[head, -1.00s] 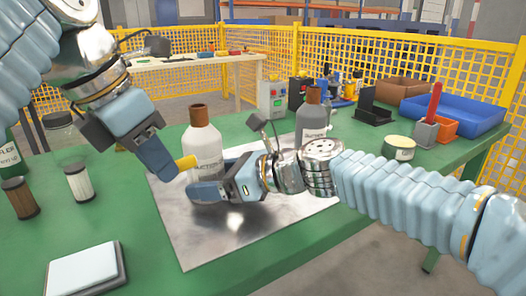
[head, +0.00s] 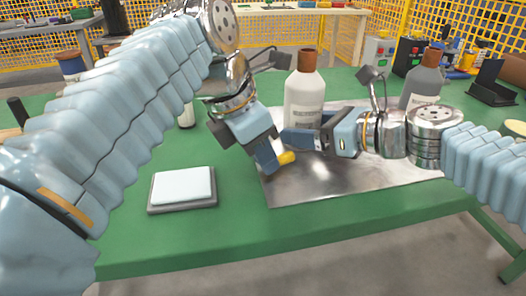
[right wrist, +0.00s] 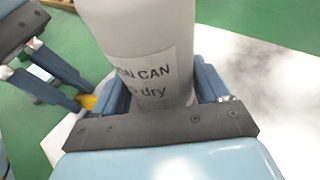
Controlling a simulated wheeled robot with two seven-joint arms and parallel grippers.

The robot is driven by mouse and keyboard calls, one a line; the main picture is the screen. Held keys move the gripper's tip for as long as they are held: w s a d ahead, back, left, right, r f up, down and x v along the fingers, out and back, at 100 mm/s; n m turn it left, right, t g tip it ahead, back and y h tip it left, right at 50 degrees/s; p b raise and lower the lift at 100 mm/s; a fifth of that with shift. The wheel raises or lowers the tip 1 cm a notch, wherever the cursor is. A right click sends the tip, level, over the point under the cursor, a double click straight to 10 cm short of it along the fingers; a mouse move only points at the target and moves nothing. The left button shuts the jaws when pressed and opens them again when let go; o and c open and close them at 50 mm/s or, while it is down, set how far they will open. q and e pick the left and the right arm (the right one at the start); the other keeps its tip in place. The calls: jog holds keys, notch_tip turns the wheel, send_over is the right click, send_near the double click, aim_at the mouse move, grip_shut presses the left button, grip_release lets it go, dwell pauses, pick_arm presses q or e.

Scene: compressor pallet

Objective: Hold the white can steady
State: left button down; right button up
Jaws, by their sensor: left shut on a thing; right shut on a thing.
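The white can (head: 304,98) with a brown cap stands upright on the metal sheet (head: 360,178). My right gripper (head: 302,140) is shut on its lower part from the right. In the right wrist view the can's labelled body (right wrist: 145,60) sits between the two fingers (right wrist: 160,95). My left gripper (head: 274,160) is shut on a small yellow piece (head: 287,157), low over the sheet, in front and to the left of the can. The yellow piece also shows in the right wrist view (right wrist: 88,102), left of the right gripper and apart from the can.
A grey bottle (head: 422,80) with a brown cap stands behind my right arm. A white-topped flat block (head: 183,187) lies on the green table (head: 225,235) at the front left. A black stand (head: 492,85) is at the right. The front of the sheet is clear.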

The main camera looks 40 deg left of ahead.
pick_arm(q)
jog(key=shift+f, duration=0.1)
jog(key=shift+f, duration=0.15)
jog(key=c, duration=1.1)
grip_release()
jog(key=shift+o, duration=0.2)
